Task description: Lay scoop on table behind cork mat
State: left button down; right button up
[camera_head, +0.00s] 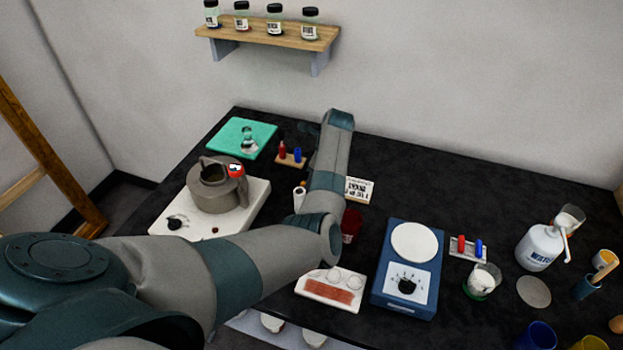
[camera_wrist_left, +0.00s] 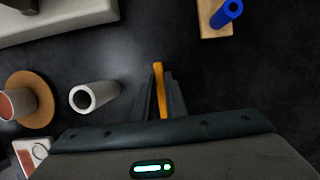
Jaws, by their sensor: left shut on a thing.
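My left gripper (camera_wrist_left: 160,100) is shut on a thin orange piece, which I take to be the scoop (camera_wrist_left: 158,78); only this narrow part shows between the fingers. In the head view my left arm hides the gripper and the scoop. The round cork mat (camera_wrist_left: 42,92) is at the left of the wrist view, with a reddish cup-like thing (camera_wrist_left: 14,105) on it. In the head view a dark red vessel (camera_head: 351,226) shows beside my arm, and the mat cannot be made out. My right gripper is not in view.
A white hollow cylinder (camera_wrist_left: 94,96) stands between mat and gripper. A wooden rack with a blue tube (camera_wrist_left: 226,14) is at upper right of the wrist view. A kettle (camera_head: 213,188) sits on a hotplate (camera_head: 252,213).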

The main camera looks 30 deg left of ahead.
pick_arm(q)
jog(key=shift+f, duration=0.1)
jog(key=c, duration=1.8)
grip_release()
jog(key=shift+r+b, duration=0.3)
jog(key=shift+r, duration=0.15)
jog(key=b+v, duration=0.2)
jog(key=v, duration=1)
jog(key=shift+d, duration=0.1)
